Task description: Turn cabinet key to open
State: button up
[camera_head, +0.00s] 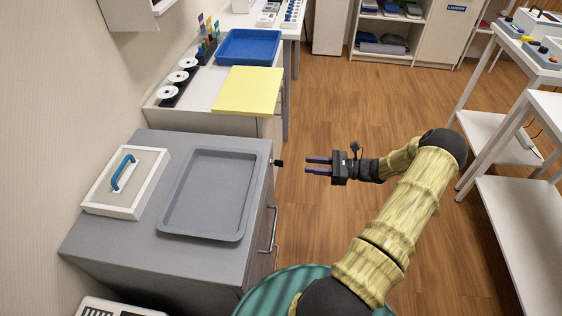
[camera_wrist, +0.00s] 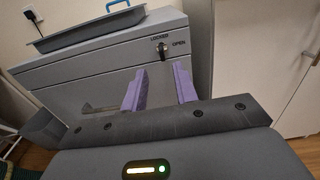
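The grey cabinet (camera_head: 120,245) stands at the left in the head view, and its front fills the upper left of the wrist view (camera_wrist: 85,80). A small black key (camera_head: 279,163) sticks out from the top of its front. In the wrist view the key (camera_wrist: 162,50) sits in a lock between the labels LOCKED, above it, and OPEN, to its right. My gripper (camera_head: 306,165) points at the key with a gap between them. In the wrist view its two purple fingers (camera_wrist: 160,86) are apart with nothing between them, below the key.
A grey tray (camera_head: 210,237) and a white-framed panel with a blue handle (camera_head: 124,175) lie on the cabinet. A bar handle (camera_head: 270,232) juts from its front. A yellow board (camera_head: 248,90) and blue tray (camera_head: 249,47) lie on the counter behind. The wooden floor around my gripper is clear.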

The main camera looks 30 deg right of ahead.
aim_at(281, 161)
jog(key=x, duration=1.1)
jog(key=shift+w+d, duration=0.1)
jog(key=shift+w, duration=0.1)
jog(key=shift+s+d, duration=0.2)
jog(key=shift+d, duration=0.1)
jog(key=shift+a, duration=0.4)
grip_shut()
jog(key=shift+d, duration=0.3)
jog(key=shift+a, duration=0.25)
jog(key=shift+d, duration=0.1)
